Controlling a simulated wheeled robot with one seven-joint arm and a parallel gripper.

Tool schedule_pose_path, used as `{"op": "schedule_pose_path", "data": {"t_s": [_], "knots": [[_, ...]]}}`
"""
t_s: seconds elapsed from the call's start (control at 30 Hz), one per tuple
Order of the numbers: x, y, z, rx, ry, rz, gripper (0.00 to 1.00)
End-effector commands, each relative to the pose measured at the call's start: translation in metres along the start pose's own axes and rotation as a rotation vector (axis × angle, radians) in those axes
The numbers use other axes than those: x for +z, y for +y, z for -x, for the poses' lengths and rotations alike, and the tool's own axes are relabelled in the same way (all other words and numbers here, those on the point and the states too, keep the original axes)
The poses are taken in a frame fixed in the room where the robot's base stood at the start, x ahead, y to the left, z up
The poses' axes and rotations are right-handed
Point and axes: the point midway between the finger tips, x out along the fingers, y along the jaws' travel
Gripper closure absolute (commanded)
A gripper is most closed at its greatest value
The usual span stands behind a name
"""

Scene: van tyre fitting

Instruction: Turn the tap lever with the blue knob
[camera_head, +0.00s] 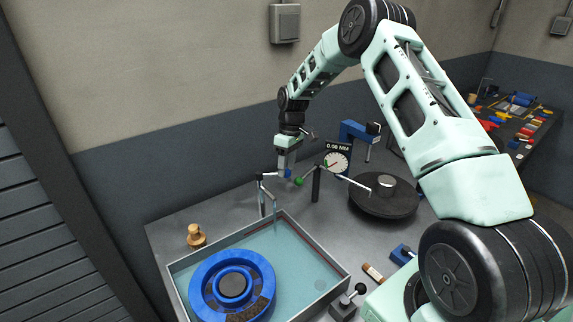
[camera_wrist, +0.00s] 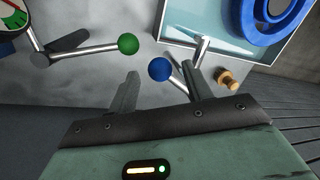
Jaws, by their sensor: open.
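The blue knob (camera_head: 287,173) sits at the end of a metal tap lever beside the water tray. In the wrist view the blue knob (camera_wrist: 160,69) lies between and just beyond the fingertips, and its lever (camera_wrist: 178,84) runs down behind the right finger. My gripper (camera_wrist: 160,82) is open, with one finger on each side of the knob and nothing clasped. In the head view my gripper (camera_head: 286,165) reaches down at the knob from above. Whether a finger touches the knob or lever I cannot tell.
A green knob (camera_wrist: 128,44) on another lever is close to the left finger. The tray (camera_head: 335,262) holds water and a blue ring (camera_head: 203,279). A wooden peg (camera_head: 196,237), a dial gauge (camera_head: 337,162) and a dark disc (camera_head: 384,203) stand around. The wall is close behind.

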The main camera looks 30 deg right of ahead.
Motion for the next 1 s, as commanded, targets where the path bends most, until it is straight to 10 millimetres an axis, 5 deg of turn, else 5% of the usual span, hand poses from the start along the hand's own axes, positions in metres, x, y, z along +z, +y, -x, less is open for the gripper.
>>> {"op": "schedule_pose_path", "data": {"t_s": [0.43,0.47,0.63,1.0], "knots": [[0.000,0.000,-0.013,0.001,0.000,0.000,0.50],[0.000,0.000,-0.013,0.001,0.000,0.000,0.53],[0.000,0.000,-0.013,0.001,0.000,0.000,1.00],[0.003,-0.004,-0.014,0.001,0.011,-0.051,1.00]]}}
